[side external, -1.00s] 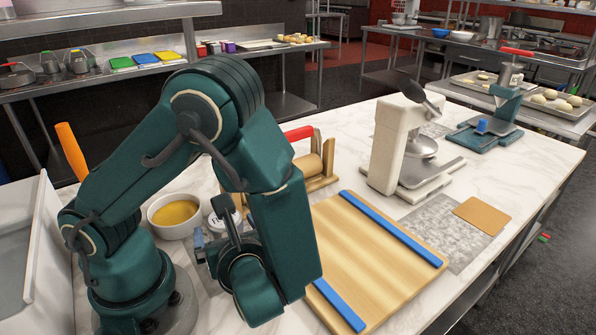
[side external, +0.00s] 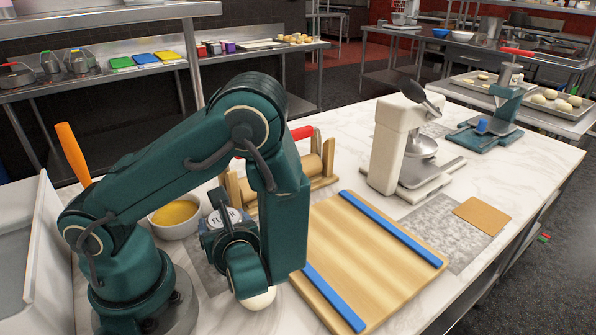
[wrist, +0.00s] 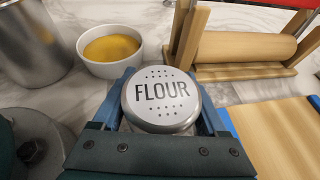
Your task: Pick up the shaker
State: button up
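The shaker is a round metal container whose pale lid (wrist: 160,97), pierced with small holes, reads FLOUR. In the wrist view it stands between the two blue fingers of my gripper (wrist: 162,112), one on each side below the lid's rim. The fingers are spread apart and look open around it; the lid hides whether they touch its body. In the side view the shaker's lid (side external: 224,217) shows just behind my gripper (side external: 216,236), and my wrist hides most of its body.
A white bowl of yellow liquid (side external: 176,214) stands close to the left of the shaker. A wooden rolling-pin stand (side external: 316,172) is behind. A wooden board with blue strips (side external: 365,255) lies to the right. A white press-like machine (side external: 394,145) stands farther back.

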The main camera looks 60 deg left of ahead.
jog(key=c, duration=0.4)
jog(key=shift+r, duration=0.1)
jog(key=shift+c, duration=0.2)
jog(key=shift+r, duration=4.8)
jog(key=w+d+h, duration=0.5)
jog(key=w+d, duration=0.4)
jog(key=d, duration=0.3)
jog(key=w+d+n+h, duration=0.1)
jog(key=w+d+h, duration=0.4)
jog(key=w+d, duration=0.5)
jog(key=d, duration=0.2)
jog(key=shift+d+r+g, duration=0.15)
jog(key=shift+d+g, duration=0.15)
